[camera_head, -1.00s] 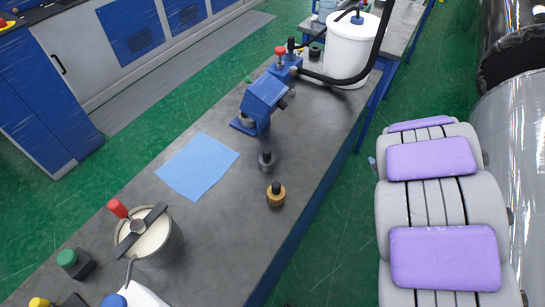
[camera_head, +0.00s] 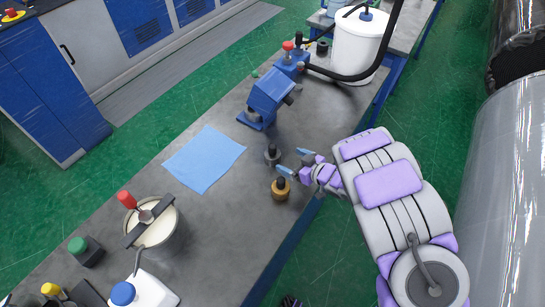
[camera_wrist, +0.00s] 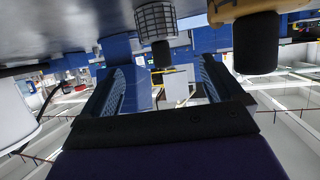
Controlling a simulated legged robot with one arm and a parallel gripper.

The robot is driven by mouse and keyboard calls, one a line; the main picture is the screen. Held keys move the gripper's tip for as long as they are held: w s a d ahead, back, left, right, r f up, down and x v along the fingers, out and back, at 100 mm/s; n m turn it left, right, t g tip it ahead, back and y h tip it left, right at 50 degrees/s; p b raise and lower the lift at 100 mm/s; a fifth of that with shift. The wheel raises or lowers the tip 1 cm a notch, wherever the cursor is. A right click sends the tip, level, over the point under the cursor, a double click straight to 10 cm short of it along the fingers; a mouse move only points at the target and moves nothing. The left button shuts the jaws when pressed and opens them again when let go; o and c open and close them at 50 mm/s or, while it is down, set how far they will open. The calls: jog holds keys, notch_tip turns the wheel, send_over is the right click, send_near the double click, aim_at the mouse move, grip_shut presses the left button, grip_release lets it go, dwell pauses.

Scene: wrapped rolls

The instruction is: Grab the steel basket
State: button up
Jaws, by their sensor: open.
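The steel basket (camera_head: 272,156) is a small grey cylinder with a black knob, upright on the grey bench. In the wrist view, which is upside down, its mesh-like steel side (camera_wrist: 155,20) shows at the top, with the black knob lying between the finger directions. My gripper (camera_head: 295,162) is open and empty, just right of the basket, its fingers pointing left toward it. In the wrist view its two fingers (camera_wrist: 165,75) are spread apart. I see no contact with the basket.
A brass piece with a black knob (camera_head: 280,189) stands close by, just below the basket in the head view. A blue cloth (camera_head: 204,159) lies to the left. A blue device (camera_head: 268,98) stands behind. A steel pot (camera_head: 153,222) stands at lower left.

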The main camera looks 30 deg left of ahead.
aim_at(276, 153)
jog(key=b+x, duration=0.2)
jog(key=x, duration=0.8)
jog(key=shift+w+a, duration=0.2)
jog(key=shift+a, duration=0.15)
jog(key=shift+c, duration=0.2)
jog(key=c, duration=1.1)
